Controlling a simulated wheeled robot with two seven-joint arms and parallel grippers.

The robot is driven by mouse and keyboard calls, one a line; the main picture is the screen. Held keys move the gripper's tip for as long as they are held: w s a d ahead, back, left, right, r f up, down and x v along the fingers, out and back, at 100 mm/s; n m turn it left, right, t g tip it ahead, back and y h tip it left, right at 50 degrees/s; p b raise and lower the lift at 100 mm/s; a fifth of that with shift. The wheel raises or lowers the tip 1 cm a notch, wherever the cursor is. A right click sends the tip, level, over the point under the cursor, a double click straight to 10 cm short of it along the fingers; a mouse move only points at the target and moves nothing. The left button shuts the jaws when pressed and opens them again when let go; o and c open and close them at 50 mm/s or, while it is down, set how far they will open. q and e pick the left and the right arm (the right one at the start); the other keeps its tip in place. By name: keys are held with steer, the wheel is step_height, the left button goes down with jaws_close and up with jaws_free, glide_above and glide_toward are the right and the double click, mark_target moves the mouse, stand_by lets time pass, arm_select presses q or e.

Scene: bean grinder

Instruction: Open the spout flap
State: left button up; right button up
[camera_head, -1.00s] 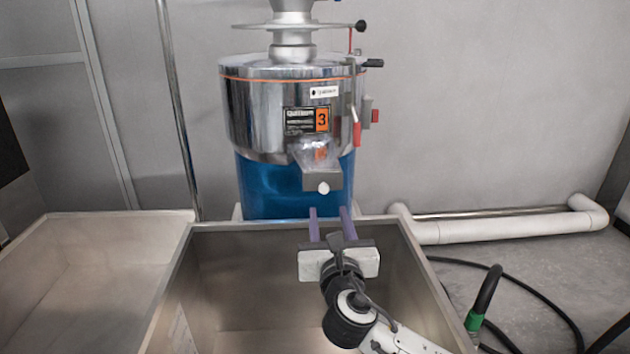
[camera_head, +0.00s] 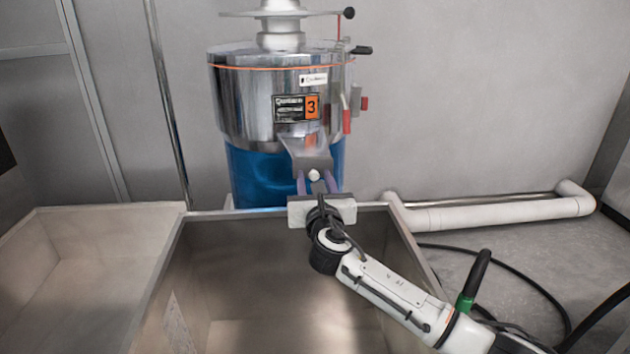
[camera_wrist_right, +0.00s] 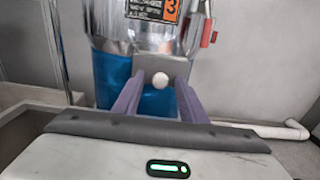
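The grinder (camera_head: 238,105) is a shiny steel drum on a blue base. Its spout flap (camera_head: 306,163) is a grey plate at the front of the spout, with a round white knob (camera_head: 314,175). My right gripper (camera_head: 316,176) is open, its two purple fingers pointing at the flap, one on each side of the knob. In the right wrist view the knob (camera_wrist_right: 161,79) lies between the fingertips (camera_wrist_right: 160,80), with gaps on both sides. I cannot tell whether the fingertips reach the flap (camera_wrist_right: 176,66). The flap hangs over the spout mouth. My left gripper is out of view.
An empty steel bin (camera_head: 215,225) stands below and in front of the spout, under my right arm. A lighter bin (camera_head: 100,215) is at the left. A white pipe (camera_head: 490,213) and black hoses lie on the floor at the right.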

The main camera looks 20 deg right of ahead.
mark_target(314, 172)
steer(key=c, duration=0.3)
jaws_close()
steer(key=r+g+p, duration=0.1)
steer(key=p, duration=0.2)
steer(key=shift+s+r, duration=0.1)
steer(key=shift+s, duration=0.05)
steer(key=shift+s+a+r+g, duration=0.1)
steer(key=shift+g, duration=0.2)
steer(key=shift+r+g+p, duration=0.1)
steer(key=shift+g+p, duration=0.2)
steer(key=shift+p, duration=0.1)
steer(key=shift+s+r+g+y, duration=0.15)
steer(key=shift+r+g+y, duration=0.25)
steer(key=shift+g, duration=0.75)
steer(key=shift+s+r+g+y, duration=0.15)
steer(key=shift+r+g+y, duration=0.25)
steer(key=shift+g, duration=0.75)
